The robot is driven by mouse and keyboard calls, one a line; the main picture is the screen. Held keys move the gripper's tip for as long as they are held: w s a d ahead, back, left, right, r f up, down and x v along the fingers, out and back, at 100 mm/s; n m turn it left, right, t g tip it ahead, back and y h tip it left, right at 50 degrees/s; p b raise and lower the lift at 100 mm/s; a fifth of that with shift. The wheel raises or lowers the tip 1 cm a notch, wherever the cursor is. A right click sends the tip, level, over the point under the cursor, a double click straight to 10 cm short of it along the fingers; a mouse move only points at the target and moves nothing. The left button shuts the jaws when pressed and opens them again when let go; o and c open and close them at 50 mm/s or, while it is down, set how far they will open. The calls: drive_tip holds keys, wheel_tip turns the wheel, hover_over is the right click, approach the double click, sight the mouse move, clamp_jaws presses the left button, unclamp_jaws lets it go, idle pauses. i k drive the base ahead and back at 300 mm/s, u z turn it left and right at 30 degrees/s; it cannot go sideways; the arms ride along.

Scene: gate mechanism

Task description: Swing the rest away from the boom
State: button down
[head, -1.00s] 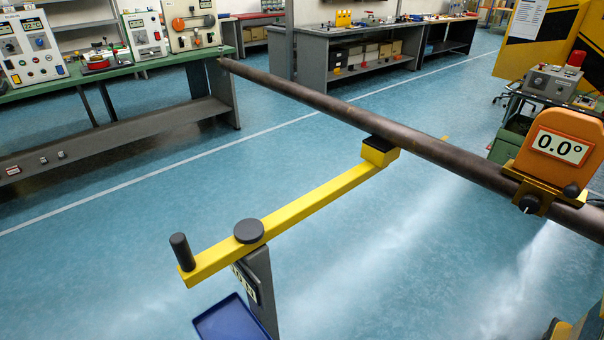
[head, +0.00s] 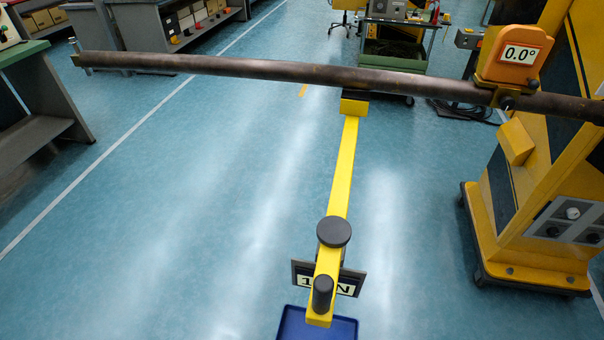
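The rest is a yellow arm (head: 342,185) on a post, with a dark round pivot cap (head: 334,231) and an upright dark handle (head: 322,293) at its near end. Its far end carries a yellow block (head: 355,106) with a dark top, right under the boom; whether they touch I cannot tell. The boom (head: 250,69) is a long brown pipe that runs across the upper part of the head view. My gripper is not in view.
A yellow wheeled cabinet (head: 535,200) stands at the right below the boom. A blue tray (head: 290,325) lies below the handle. A green-topped bench (head: 25,52) is at the left and a cart (head: 395,48) is behind the boom. The floor left of the rest is clear.

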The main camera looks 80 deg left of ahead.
sight(333, 232)
drive_tip(key=u, duration=2.3)
drive_tip(key=k, duration=0.65)
drive_tip(key=z, duration=0.55)
drive_tip(key=i, duration=1)
drive_tip(key=u, duration=0.6)
